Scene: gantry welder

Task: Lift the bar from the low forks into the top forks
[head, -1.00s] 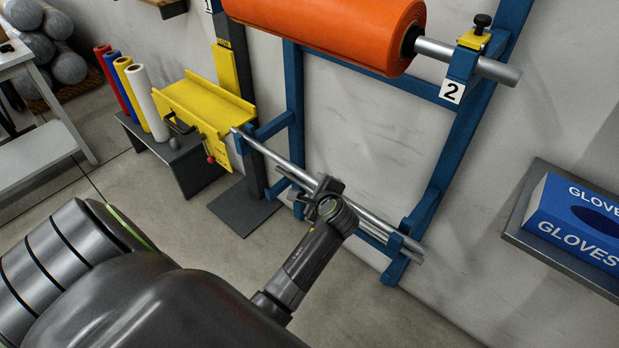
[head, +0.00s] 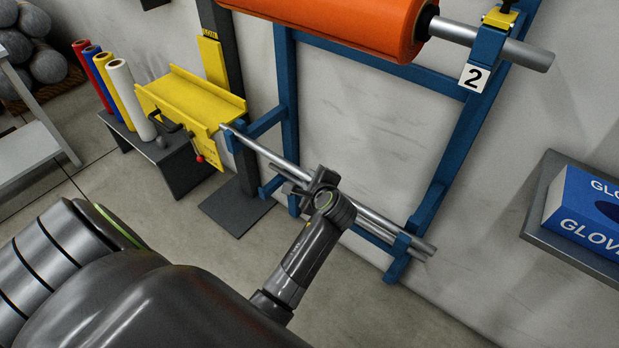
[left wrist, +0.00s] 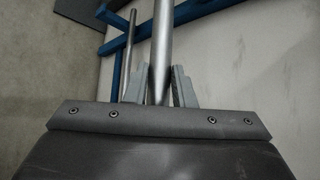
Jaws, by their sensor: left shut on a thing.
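A long grey metal bar (head: 367,216) runs slanting across the front of the blue rack, by the low forks (head: 400,244). My left gripper (head: 322,188) is shut around its middle. In the left wrist view the bar (left wrist: 162,45) passes between the two fingers (left wrist: 163,88). A second, thinner-looking bar (left wrist: 129,58) lies beside it there. Whether the held bar rests in the low forks or is just clear of them, I cannot tell. The top fork (head: 487,50) at the right, with a yellow latch, carries the shaft of an orange roll (head: 330,22). My right gripper is not in view.
A yellow trough (head: 190,100) on a dark post stands near the bar's left end. A low bench (head: 178,160) holds several coloured rolls. A shelf with a blue glove box (head: 590,215) is on the wall at right. Open floor lies below the rack.

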